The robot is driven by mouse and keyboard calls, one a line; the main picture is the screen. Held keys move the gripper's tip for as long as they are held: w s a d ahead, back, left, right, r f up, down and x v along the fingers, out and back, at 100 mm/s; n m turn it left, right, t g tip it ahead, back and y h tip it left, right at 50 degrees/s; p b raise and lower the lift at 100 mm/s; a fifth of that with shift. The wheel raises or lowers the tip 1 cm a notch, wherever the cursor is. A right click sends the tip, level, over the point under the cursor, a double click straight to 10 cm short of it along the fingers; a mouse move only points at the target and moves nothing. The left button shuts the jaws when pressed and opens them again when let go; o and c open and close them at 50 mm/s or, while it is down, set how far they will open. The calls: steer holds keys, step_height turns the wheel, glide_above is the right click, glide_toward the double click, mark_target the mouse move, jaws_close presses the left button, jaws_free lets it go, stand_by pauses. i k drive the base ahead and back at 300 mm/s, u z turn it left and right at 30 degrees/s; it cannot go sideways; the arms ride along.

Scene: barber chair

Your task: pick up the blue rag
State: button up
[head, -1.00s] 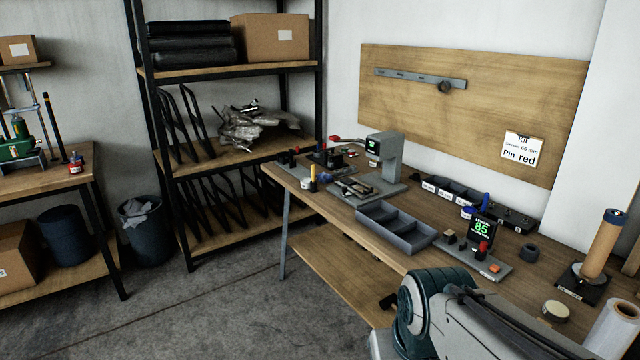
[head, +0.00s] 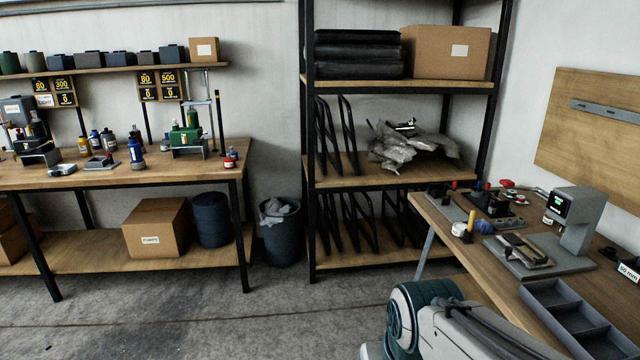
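I cannot make out a blue rag for certain. A small dark blue item (head: 485,227) lies on the right workbench (head: 450,243), beside a white jar with a yellow top; it is too small to tell what it is. My gripper is out of view; only a link of my arm shows at the bottom right, in front of the right workbench.
The left workbench (head: 120,177) holds bottles and a green machine (head: 186,138), with a carton (head: 156,228) and blue drum (head: 211,220) below. A bin (head: 281,236) stands beside the metal shelf (head: 400,85). The floor (head: 200,310) in front is clear.

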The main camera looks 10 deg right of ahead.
mark_target(484, 227)
steer(key=u, duration=0.2)
steer(key=i, duration=2.9)
steer(key=z, duration=1.85)
steer(key=i, duration=0.8)
steer(key=z, duration=0.8)
